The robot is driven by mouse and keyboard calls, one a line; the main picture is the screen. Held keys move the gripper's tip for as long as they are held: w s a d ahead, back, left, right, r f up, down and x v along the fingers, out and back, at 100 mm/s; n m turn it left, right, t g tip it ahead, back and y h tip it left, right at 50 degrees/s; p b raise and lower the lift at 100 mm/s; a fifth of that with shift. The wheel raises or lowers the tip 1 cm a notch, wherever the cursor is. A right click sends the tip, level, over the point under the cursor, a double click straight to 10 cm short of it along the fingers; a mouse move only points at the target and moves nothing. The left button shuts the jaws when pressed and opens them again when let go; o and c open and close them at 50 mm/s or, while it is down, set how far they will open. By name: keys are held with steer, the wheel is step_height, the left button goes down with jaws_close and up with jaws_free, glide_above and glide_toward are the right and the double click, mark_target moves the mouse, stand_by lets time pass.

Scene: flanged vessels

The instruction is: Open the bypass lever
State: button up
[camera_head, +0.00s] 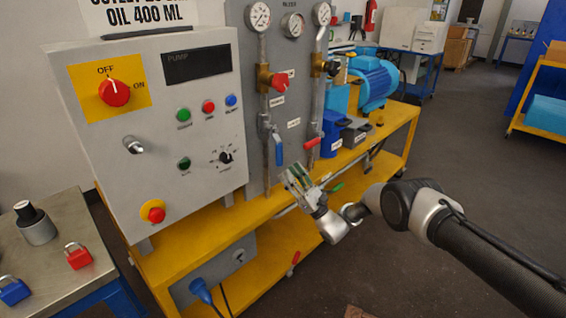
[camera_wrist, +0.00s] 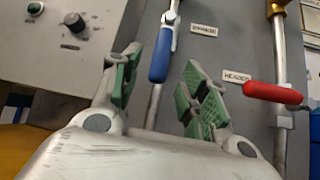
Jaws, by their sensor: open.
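A blue lever (camera_head: 279,153) hangs down along the left pipe of the grey panel; it also shows in the wrist view (camera_wrist: 162,55), pointing nearly along its pipe. A red lever (camera_head: 313,143) sits on the right pipe and lies across it in the wrist view (camera_wrist: 273,93). I cannot tell for sure which lever is the bypass; the label by the blue one is blurred, the one by the red seems to read "HEADER". My gripper (camera_head: 300,184) is open and empty below the levers. In the wrist view its green-padded fingers (camera_wrist: 162,88) frame the blue lever's lower end, apparently apart from it.
The grey pump control box (camera_head: 160,130) with knobs and buttons stands left of the pipes. A red valve knob (camera_head: 280,81) and gauges are above. A blue motor (camera_head: 372,82) stands right on the yellow bench (camera_head: 397,122). The floor to the right is open.

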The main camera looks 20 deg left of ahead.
steer(key=shift+v, duration=2.1)
